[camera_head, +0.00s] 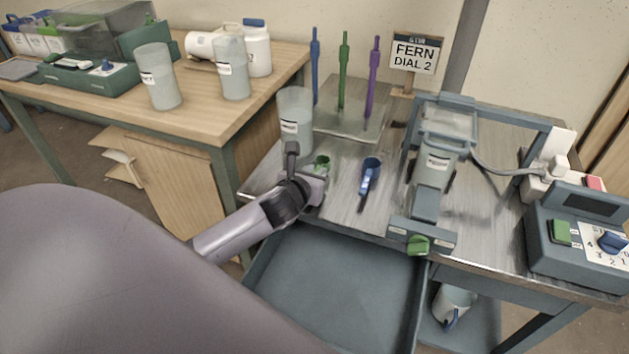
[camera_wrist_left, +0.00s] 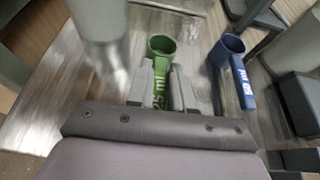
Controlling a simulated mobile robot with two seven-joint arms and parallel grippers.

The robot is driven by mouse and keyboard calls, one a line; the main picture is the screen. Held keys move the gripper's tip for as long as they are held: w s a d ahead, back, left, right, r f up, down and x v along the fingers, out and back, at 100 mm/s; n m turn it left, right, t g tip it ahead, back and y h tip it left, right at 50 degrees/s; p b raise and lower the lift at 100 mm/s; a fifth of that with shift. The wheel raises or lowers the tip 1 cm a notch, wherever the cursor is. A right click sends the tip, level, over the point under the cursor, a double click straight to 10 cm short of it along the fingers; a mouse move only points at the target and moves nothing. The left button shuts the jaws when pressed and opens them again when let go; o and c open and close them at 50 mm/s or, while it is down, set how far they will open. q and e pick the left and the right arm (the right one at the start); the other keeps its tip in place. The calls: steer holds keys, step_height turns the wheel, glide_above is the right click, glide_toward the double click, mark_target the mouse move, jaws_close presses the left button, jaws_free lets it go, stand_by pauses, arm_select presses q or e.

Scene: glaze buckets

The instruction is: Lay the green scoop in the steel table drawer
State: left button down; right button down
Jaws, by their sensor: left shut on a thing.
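The green scoop (camera_head: 322,161) is at the steel table's left front part, with its cup upright and facing away from me. In the left wrist view the green scoop (camera_wrist_left: 160,62) has its handle, marked "25 ml", between the two fingers. My left gripper (camera_head: 316,180) is shut on that handle; the left wrist view shows the same gripper (camera_wrist_left: 163,88). Whether the scoop touches the tabletop I cannot tell. The steel table drawer (camera_head: 335,290) is pulled open below the table's front edge, in front of the gripper, and its visible floor is empty. My right gripper is not in view.
A blue scoop (camera_head: 369,176) lies right of the green one. A translucent bucket (camera_head: 295,120) stands just behind my left gripper. A dispenser frame (camera_head: 432,150) and a control box (camera_head: 580,240) stand to the right. Colored rods (camera_head: 343,70) stand behind.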

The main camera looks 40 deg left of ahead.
arm_select(q)
steer(key=shift+f, duration=0.65)
steer(key=shift+f, duration=0.1)
steer(key=c, duration=1)
jaws_free()
